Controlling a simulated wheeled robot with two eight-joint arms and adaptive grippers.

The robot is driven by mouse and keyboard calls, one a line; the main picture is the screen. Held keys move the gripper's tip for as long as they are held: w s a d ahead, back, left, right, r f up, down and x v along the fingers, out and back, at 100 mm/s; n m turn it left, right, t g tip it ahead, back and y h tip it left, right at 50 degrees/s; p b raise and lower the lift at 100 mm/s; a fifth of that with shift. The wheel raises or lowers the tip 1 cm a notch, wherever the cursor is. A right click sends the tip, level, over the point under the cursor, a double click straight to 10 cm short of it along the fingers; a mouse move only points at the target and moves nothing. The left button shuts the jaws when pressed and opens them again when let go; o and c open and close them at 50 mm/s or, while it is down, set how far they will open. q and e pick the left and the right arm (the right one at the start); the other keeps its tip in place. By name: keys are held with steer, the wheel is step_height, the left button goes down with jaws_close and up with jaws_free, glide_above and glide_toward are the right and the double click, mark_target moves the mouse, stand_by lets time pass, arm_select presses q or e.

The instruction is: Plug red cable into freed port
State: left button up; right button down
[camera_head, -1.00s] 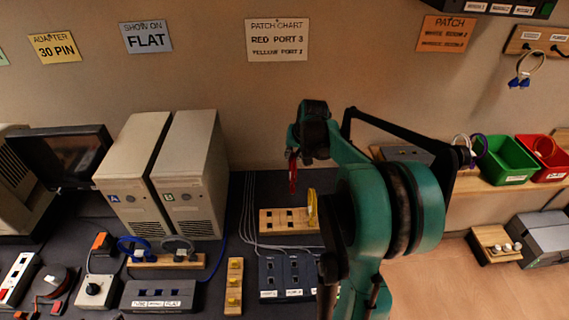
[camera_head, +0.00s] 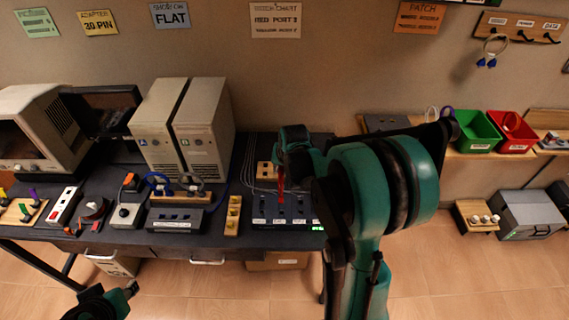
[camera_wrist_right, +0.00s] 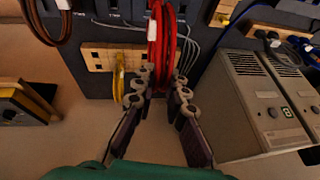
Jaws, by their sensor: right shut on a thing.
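My right gripper (camera_head: 283,162) is shut on the red cable (camera_head: 281,180), which hangs in a loop below the fingers. In the right wrist view the red cable (camera_wrist_right: 165,35) runs between the closed fingertips (camera_wrist_right: 160,88). In the head view the cable hangs in front of the dark port panel (camera_head: 270,208), apparently above it; contact cannot be told. A wooden socket board (camera_head: 263,171) lies behind, partly hidden by my arm. In the wrist view a yellow cable (camera_wrist_right: 120,75) stands in that board. My left arm shows only at the bottom left; its fingers are unclear.
Two beige computer towers (camera_head: 205,125) stand left of the panel. A wooden block with yellow parts (camera_head: 233,215) sits close to its left. Thin grey cables run behind the panel. The patch chart (camera_head: 276,20) hangs on the wall. Green and red bins (camera_head: 480,130) stand at right.

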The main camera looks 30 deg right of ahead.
steer(key=shift+w+f+b, duration=0.15)
steer(key=shift+f+b, duration=0.25)
steer(key=shift+f, duration=0.3)
steer(key=shift+f+b, duration=1.7)
steer(key=shift+f, duration=0.55)
steer(key=shift+f+b, duration=1.05)
steer(key=shift+b, duration=0.3)
stand_by(1.1)
stand_by(0.3)
steer(key=c, duration=0.8)
jaws_free()
steer(key=shift+c, duration=0.2)
steer(key=shift+r, duration=0.1)
